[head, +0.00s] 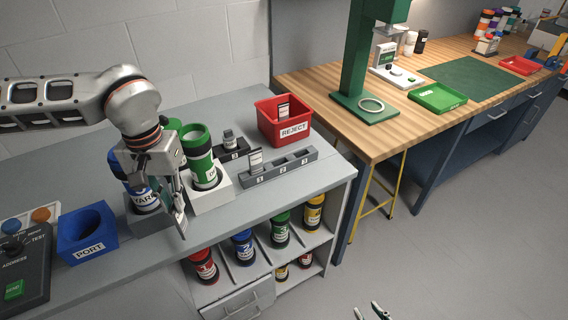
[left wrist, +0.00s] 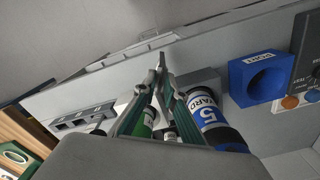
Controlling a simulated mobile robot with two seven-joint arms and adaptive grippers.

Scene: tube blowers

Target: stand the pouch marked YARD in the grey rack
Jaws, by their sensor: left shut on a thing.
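My left gripper (head: 181,212) is pointed down in front of the white holder with the green carrier. Its fingers are closed together on a thin grey item seen nearly edge-on; I cannot read any mark on it. The left gripper also shows in the left wrist view (left wrist: 160,68). The grey rack (head: 297,168), with slots marked by numbers, lies to the right of the gripper. A small pouch (head: 256,161) stands at its left end, its mark too small to read. My right gripper (head: 369,312) shows only its fingertips, apart and empty, at the bottom edge.
A blue carrier marked YARD (head: 147,199) and a green carrier (head: 205,178) stand in holders. A blue PORT box (head: 88,234) is at left. A black block (head: 236,153) and a red REJECT bin (head: 288,138) are behind the rack. Bench is clear before the rack.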

